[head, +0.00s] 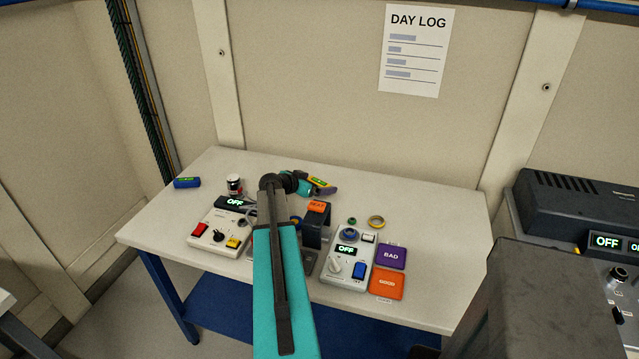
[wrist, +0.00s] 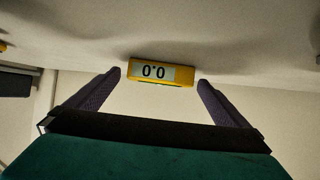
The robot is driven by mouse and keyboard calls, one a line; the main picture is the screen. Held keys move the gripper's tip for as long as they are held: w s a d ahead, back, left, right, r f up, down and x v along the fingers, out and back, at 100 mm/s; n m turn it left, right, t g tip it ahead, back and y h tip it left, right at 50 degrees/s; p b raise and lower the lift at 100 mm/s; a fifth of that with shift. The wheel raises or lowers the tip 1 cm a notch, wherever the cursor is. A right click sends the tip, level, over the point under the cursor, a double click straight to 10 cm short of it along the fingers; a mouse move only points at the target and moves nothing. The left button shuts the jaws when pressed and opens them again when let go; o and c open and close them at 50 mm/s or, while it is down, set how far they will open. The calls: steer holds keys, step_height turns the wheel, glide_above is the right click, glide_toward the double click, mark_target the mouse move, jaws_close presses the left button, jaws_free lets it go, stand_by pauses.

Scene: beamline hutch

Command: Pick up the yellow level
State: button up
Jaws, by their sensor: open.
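The yellow level (wrist: 187,73) is a small bar with a pale display that reads 0.0, upside down in the wrist view. It also shows in the head view (head: 320,181) lying near the back of the table, partly hidden by my gripper. My gripper (wrist: 160,78) is open, with one dark finger towards each side of the level. The level appears at about the fingertips, with a gap on both sides. I cannot tell how far it reaches between the fingers.
The table's back right is clear.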

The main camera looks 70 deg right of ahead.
mark_target(319, 182)
steer(key=shift+x, duration=1)
steer(key=c, duration=1.2)
steer(key=shift+r, duration=0.2)
steer(key=shift+r+b, duration=1.25)
steer(key=shift+r, duration=3.6)
